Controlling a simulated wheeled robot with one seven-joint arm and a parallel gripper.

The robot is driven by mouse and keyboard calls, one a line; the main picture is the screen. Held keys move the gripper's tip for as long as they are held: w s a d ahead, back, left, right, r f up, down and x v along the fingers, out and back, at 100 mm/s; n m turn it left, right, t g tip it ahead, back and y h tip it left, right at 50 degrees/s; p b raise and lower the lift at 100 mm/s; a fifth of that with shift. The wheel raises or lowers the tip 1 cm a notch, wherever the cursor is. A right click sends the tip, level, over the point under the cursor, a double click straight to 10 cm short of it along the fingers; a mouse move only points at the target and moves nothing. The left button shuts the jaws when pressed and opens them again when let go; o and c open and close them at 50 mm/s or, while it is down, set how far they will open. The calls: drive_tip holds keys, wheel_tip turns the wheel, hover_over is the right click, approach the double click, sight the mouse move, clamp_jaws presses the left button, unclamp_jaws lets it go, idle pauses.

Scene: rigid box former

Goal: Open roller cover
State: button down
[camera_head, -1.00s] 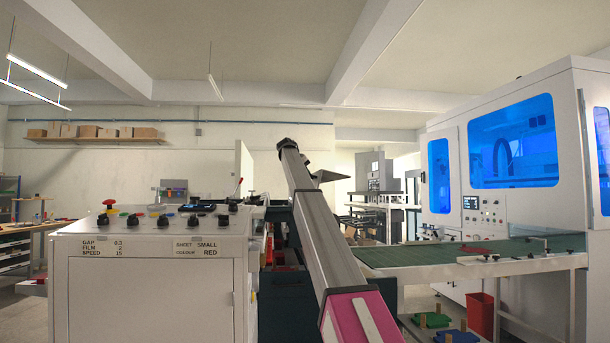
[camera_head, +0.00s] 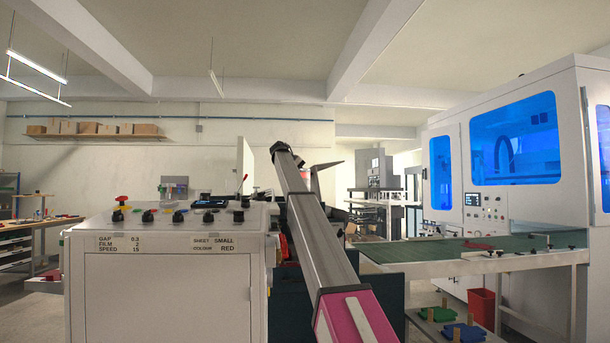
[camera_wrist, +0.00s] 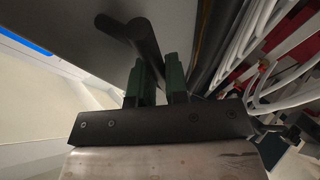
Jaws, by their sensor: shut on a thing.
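In the wrist view, my gripper (camera_wrist: 157,80) has its two green fingers closed on a dark bar handle (camera_wrist: 146,42). The handle bends to the left at its top end. Behind it is a flat dark grey panel (camera_wrist: 205,25), which looks like the roller cover. In the head view, a grey pointed plate (camera_head: 318,180) sticks up beyond my arm; it may be the same cover, seen nearly edge-on. My gripper and the handle cannot be made out in the head view, as my arm covers that area.
A white control cabinet (camera_head: 170,295) with knobs and a red button (camera_head: 122,201) stands at left. A green conveyor (camera_head: 470,250) and a white machine with blue windows (camera_head: 515,150) stand at right. White rollers or tubes (camera_wrist: 270,50) show at right in the wrist view.

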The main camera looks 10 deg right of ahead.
drive_tip(key=shift+a+f, duration=0.15)
drive_tip(key=shift+f, duration=0.25)
drive_tip(key=c, duration=1.1)
unclamp_jaws()
drive_tip(key=shift+w+f, duration=0.1)
drive_tip(key=shift+w, duration=0.1)
drive_tip(key=shift+r, duration=0.25)
